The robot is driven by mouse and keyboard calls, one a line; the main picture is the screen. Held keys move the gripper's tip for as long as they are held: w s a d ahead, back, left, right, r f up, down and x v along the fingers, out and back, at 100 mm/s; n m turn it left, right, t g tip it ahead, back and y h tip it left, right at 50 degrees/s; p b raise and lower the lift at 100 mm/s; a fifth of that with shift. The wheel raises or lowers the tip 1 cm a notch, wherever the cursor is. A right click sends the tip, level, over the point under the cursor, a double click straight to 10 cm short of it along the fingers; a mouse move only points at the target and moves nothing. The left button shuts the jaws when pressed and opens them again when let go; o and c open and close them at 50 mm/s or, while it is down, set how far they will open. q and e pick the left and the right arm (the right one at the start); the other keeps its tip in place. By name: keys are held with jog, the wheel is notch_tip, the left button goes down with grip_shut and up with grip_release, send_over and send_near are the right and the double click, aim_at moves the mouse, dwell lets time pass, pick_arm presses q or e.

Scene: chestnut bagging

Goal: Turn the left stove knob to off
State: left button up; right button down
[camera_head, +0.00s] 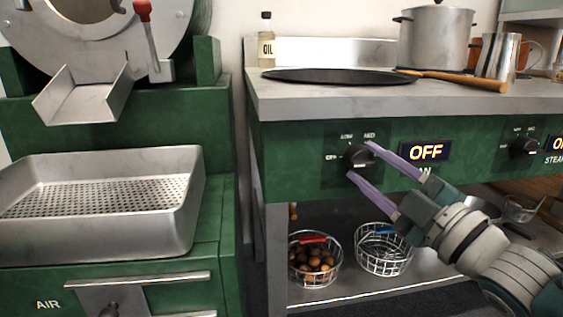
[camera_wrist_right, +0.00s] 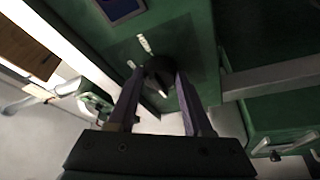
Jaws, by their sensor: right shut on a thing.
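The left stove knob (camera_head: 358,156) is a black dial on the green stove front, with small white markings around it. My right gripper (camera_head: 361,159) reaches in from the lower right, its two purple fingers one above and one below the knob, shut on it. The right wrist view shows the dark knob (camera_wrist_right: 160,68) between the tips of my right gripper (camera_wrist_right: 158,80). The fingers partly hide its edges. My left gripper is not in view.
A second knob (camera_head: 523,147) sits further right. A flat dark pan (camera_head: 340,76), oil bottle (camera_head: 266,42) and steel pot (camera_head: 436,40) stand on the stove top. Below are a wire basket of chestnuts (camera_head: 315,262) and an empty basket (camera_head: 384,250). A perforated tray (camera_head: 180,215) is left.

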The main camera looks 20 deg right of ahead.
jog(key=shift+c, duration=1.6)
grip_release()
jog(key=shift+s, duration=0.1)
jog(key=shift+s, duration=0.3)
jog(key=p+v, duration=0.2)
jog(key=v, duration=0.7)
